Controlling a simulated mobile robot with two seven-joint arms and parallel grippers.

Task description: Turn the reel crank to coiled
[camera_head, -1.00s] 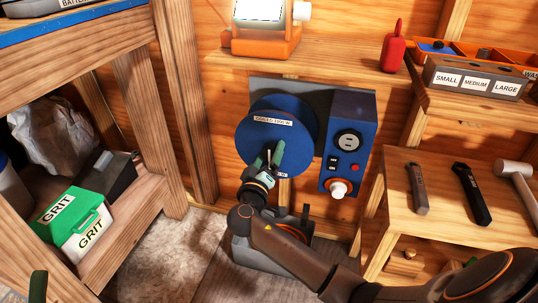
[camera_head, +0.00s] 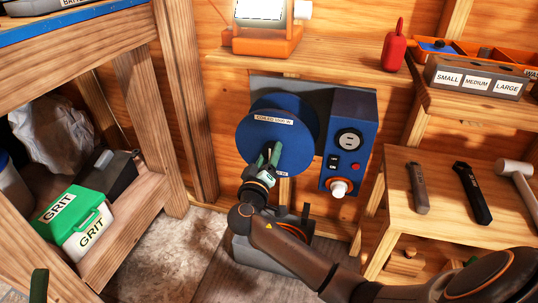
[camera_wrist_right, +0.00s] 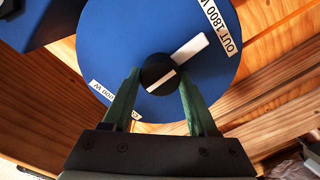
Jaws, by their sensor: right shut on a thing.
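The blue cord reel (camera_head: 258,128) is a round disc mounted on the back wall, and it also shows in the right wrist view (camera_wrist_right: 120,35). A black round crank hub (camera_wrist_right: 158,75) with a white line is at the reel's middle. A pale bar (camera_wrist_right: 190,50) lies beside it, toward the "OUT" label. My right gripper (camera_head: 271,153) is at the reel's face. Its green fingers are shut on the crank hub, one on each side. They hide it in the head view.
A blue panel (camera_head: 347,135) with a socket, a red button and a knob stands right of the reel. A grey bin (camera_head: 262,262) sits on the floor below. A shelf (camera_head: 330,70) is above, and a bench with tools (camera_head: 445,225) is at right.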

